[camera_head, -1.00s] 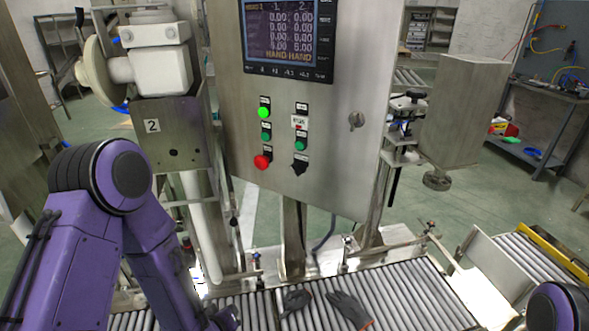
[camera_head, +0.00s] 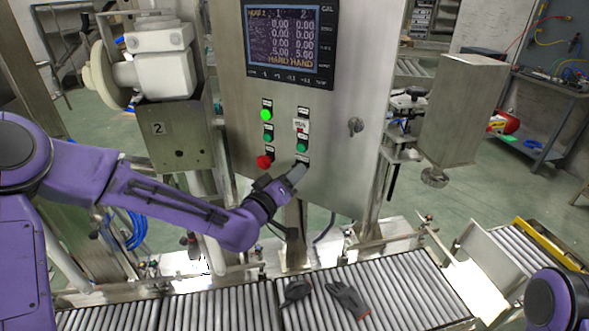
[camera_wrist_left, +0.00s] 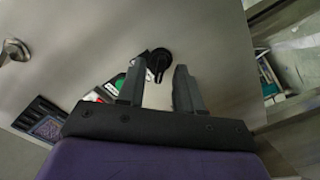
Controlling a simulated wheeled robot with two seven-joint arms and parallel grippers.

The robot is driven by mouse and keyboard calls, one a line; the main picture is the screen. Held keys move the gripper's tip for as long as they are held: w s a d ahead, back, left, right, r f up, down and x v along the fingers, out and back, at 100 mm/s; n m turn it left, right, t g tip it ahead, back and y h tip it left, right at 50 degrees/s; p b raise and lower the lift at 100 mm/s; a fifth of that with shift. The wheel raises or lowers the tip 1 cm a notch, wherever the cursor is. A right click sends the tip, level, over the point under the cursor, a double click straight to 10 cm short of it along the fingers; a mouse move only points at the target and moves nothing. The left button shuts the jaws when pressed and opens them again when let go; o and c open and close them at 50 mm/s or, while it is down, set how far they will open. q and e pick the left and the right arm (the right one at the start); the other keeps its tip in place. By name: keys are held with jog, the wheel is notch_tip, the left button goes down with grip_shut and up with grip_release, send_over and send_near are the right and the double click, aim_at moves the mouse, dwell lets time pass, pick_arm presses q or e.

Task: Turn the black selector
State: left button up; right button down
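The black selector (camera_wrist_left: 159,62) sits on the steel panel; in the left wrist view it shows as a dark round knob with a narrow grip. My left gripper (camera_wrist_left: 159,68) is open, with one finger to each side of the selector's grip. I cannot tell whether the fingertips touch it. In the head view my left gripper (camera_head: 295,174) is at the lower right of the button group and hides most or all of the selector. My right gripper is not in view.
The steel control box (camera_head: 340,180) carries a screen (camera_head: 289,40), a lit green button (camera_head: 266,114), a red button (camera_head: 264,161) and a key lock (camera_head: 355,125). A roller conveyor (camera_head: 400,293) with dark gloves (camera_head: 346,298) lies below. A steel block (camera_head: 462,110) stands to the right.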

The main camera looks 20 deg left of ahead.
pick_arm(q)
jog(key=shift+w+d, duration=0.1)
jog(key=shift+w, duration=0.55)
grip_shut()
jog(key=shift+s+d+m+b, duration=0.1)
jog(key=shift+m+b, duration=0.9)
jog(key=shift+m, duration=1.15)
jog(key=shift+d+m+b, duration=0.1)
jog(key=shift+m+b, duration=0.85)
jog(key=shift+m, duration=1.2)
jog(key=shift+a, duration=0.1)
grip_release()
